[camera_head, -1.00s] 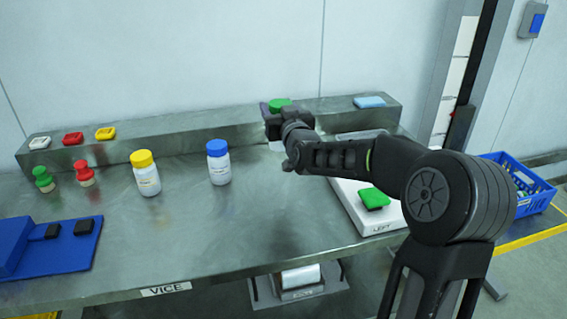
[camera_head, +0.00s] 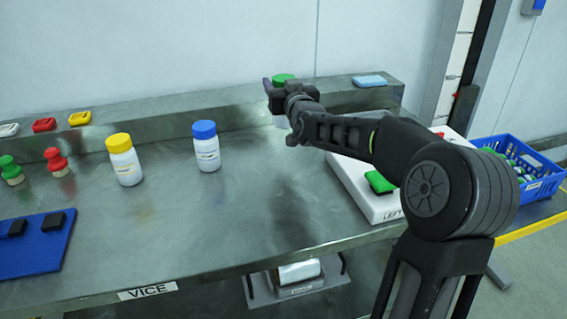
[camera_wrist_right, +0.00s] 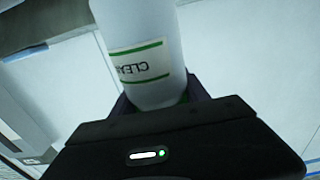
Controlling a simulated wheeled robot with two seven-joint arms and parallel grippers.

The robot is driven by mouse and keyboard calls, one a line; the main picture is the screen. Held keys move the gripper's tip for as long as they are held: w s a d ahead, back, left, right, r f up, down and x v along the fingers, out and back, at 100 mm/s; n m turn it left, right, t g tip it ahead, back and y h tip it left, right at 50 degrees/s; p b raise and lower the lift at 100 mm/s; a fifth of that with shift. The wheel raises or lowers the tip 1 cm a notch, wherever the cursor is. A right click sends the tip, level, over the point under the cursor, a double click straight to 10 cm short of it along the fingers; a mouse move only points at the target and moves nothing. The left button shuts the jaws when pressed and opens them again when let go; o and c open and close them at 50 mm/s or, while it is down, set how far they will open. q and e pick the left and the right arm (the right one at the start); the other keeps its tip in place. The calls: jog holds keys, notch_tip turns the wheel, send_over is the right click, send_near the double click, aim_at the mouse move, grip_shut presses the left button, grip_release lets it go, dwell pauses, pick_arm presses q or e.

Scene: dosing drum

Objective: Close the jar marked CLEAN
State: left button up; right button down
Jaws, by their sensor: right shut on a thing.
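The jar marked CLEAN (camera_wrist_right: 150,65) is white with a green-striped label, which reads upside down in the right wrist view. My right gripper (camera_wrist_right: 155,100) is shut on it, one finger on either side. In the head view a green top (camera_head: 283,78) shows above my right gripper (camera_head: 281,98), and a bit of white jar shows below. My gripper hides most of the jar there. I cannot tell how tightly the green top sits, or whether the jar touches the bench. My left gripper is not in view.
A blue-capped jar (camera_head: 207,153) and a yellow-capped jar (camera_head: 125,165) stand on the bench to the left. A white device marked LEFT (camera_head: 368,203) with a green pad is at right. A raised ledge (camera_head: 150,128) runs along the back. The bench middle is clear.

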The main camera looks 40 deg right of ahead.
aim_at(281, 119)
dwell(0.3)
jog(key=shift+f, duration=3.1)
jog(key=shift+f, duration=0.1)
jog(key=shift+f, duration=1.8)
jog(key=shift+f+b, duration=0.2)
jog(key=shift+b, duration=0.2)
jog(key=c, duration=0.6)
grip_release()
